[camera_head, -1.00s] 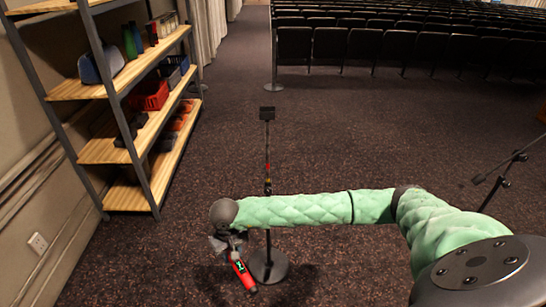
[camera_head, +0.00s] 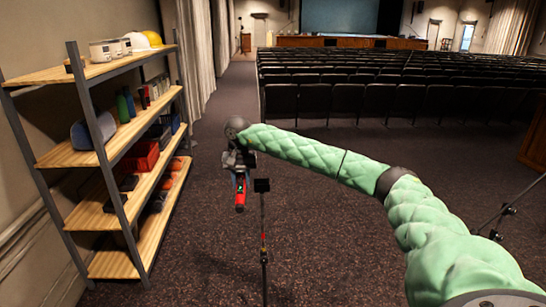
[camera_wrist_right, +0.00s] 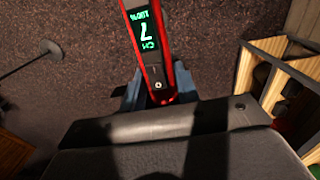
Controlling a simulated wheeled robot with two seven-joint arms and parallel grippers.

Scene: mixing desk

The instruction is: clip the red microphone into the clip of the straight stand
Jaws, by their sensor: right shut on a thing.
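The red microphone (camera_head: 240,196) is held in my right gripper (camera_head: 239,172), beside and left of the straight stand's top in the head view. In the right wrist view the microphone body (camera_wrist_right: 150,45) lies between the fingers of my right gripper (camera_wrist_right: 157,92), its small display showing a green 7. The microphone's far end is cut off there. The straight stand (camera_head: 263,228) is a thin upright pole with a dark clip (camera_head: 262,185) on top. The clip looks empty and apart from the microphone. The stand's base is below the head view. My left gripper is not in view.
A shelf rack (camera_head: 105,160) with bins, bottles and a yellow helmet stands at the left. Another stand (camera_head: 497,222) is at the far right. Rows of dark seats (camera_head: 400,105) fill the back. Carpet around the straight stand is clear.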

